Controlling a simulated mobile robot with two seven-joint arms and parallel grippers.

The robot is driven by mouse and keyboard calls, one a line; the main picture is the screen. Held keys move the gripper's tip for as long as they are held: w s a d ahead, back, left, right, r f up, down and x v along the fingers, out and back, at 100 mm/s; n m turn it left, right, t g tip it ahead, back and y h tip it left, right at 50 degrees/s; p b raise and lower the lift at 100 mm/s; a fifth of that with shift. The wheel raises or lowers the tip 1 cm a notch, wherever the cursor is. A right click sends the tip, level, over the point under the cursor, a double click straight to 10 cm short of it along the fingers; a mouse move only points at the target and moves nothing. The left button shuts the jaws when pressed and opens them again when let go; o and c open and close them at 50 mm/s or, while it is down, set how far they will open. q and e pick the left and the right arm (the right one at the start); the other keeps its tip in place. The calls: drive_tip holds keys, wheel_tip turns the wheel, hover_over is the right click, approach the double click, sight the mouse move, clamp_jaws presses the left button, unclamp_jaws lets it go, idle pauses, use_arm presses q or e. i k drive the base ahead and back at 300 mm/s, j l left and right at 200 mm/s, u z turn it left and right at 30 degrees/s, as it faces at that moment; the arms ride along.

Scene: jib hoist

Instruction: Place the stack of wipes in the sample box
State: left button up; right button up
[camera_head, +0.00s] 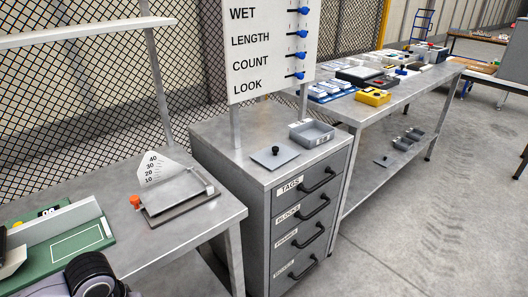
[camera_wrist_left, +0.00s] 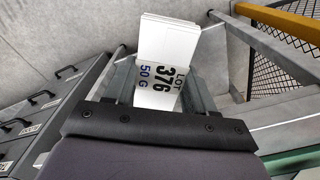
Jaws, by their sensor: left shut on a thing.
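In the left wrist view a white stack of wipes (camera_wrist_left: 168,42) with a printed band reading LOT 376 50 G is between the fingers of my left gripper (camera_wrist_left: 158,84). The gripper is shut on it, and the stack's far end sticks out beyond the fingertips. In the head view an open grey box (camera_head: 312,134), which looks like the sample box, stands on top of the drawer cabinet. A flat grey lid with a black knob (camera_head: 275,156) lies beside it. I see nothing inside the box. My right gripper is in neither view.
The grey drawer cabinet (camera_head: 312,210) stands between two benches. A sign board (camera_head: 270,45) rises behind its top. The near bench holds a scale plate (camera_head: 175,195) and a green tray (camera_head: 75,245). Yellow and blue containers (camera_head: 373,97) crowd the far bench. Open floor lies right.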

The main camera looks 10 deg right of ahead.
sight(312, 138)
drive_tip(key=i+l, duration=0.15)
drive_tip(key=l, duration=0.2)
drive_tip(key=i+l, duration=0.1)
drive_tip(key=l, duration=0.3)
drive_tip(key=i+l, duration=0.15)
drive_tip(key=l, duration=0.2)
drive_tip(key=i+l, duration=0.1)
drive_tip(key=l, duration=0.3)
drive_tip(key=i+l, duration=0.15)
drive_tip(key=l, duration=0.2)
drive_tip(key=i+l, duration=0.15)
drive_tip(key=l, duration=0.2)
drive_tip(key=i+l, duration=0.1)
drive_tip(key=l, duration=0.3)
